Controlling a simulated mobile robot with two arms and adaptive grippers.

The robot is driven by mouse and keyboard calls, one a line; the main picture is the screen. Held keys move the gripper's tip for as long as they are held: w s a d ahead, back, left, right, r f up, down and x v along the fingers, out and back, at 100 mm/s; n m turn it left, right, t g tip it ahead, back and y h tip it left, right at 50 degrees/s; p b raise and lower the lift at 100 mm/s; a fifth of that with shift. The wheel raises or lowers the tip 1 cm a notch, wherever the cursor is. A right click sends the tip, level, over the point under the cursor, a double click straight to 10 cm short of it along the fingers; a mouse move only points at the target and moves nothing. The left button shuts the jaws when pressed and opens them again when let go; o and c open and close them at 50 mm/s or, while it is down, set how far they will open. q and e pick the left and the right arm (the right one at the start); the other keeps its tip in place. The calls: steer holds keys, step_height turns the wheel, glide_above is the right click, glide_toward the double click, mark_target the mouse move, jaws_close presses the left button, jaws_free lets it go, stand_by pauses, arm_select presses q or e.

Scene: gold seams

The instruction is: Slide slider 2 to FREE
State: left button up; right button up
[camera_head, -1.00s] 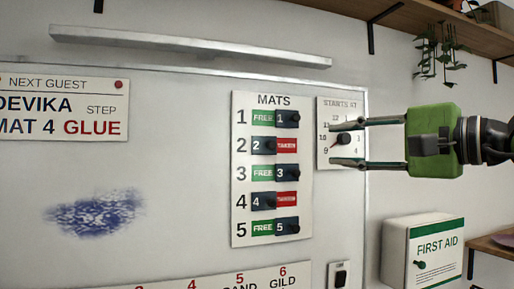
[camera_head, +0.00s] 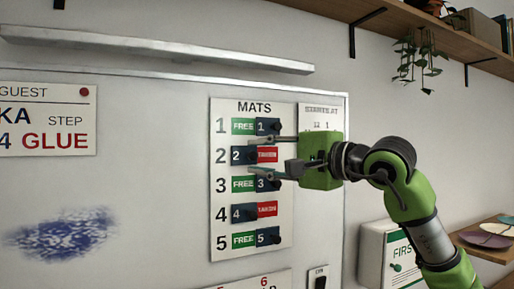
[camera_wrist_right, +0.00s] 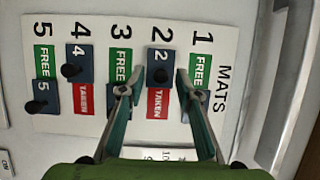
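The MATS board (camera_head: 219,107) is a white panel with numbered rows on the whiteboard. Slider 2 (camera_head: 238,155) is a dark blue tile with a black knob at the left of its row; the red TAKEN label (camera_head: 268,154) shows to its right. In the right wrist view slider 2 (camera_wrist_right: 156,59) and its knob appear between the fingertips. My right gripper (camera_head: 252,157) is open, fingers pointing left, one above and one below row 2. Whether the fingers touch the knob I cannot tell. My left gripper is not in view.
Slider 1 (camera_head: 262,127) and slider 3 (camera_head: 262,185) sit close above and below the fingers, showing FREE. Slider 4 (camera_head: 238,214) shows TAKEN; slider 5 (camera_head: 262,237) shows FREE. The STARTS AT dial panel (camera_head: 322,110) is partly behind my gripper.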

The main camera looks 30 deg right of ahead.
steer(key=shift+w+a+r, duration=0.1)
steer(key=shift+w, duration=0.35)
jaws_close()
steer(key=d, duration=0.6)
steer(key=shift+d, duration=0.2)
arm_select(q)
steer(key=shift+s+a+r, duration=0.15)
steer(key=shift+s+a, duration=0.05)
arm_select(e)
steer(key=shift+a, duration=0.15)
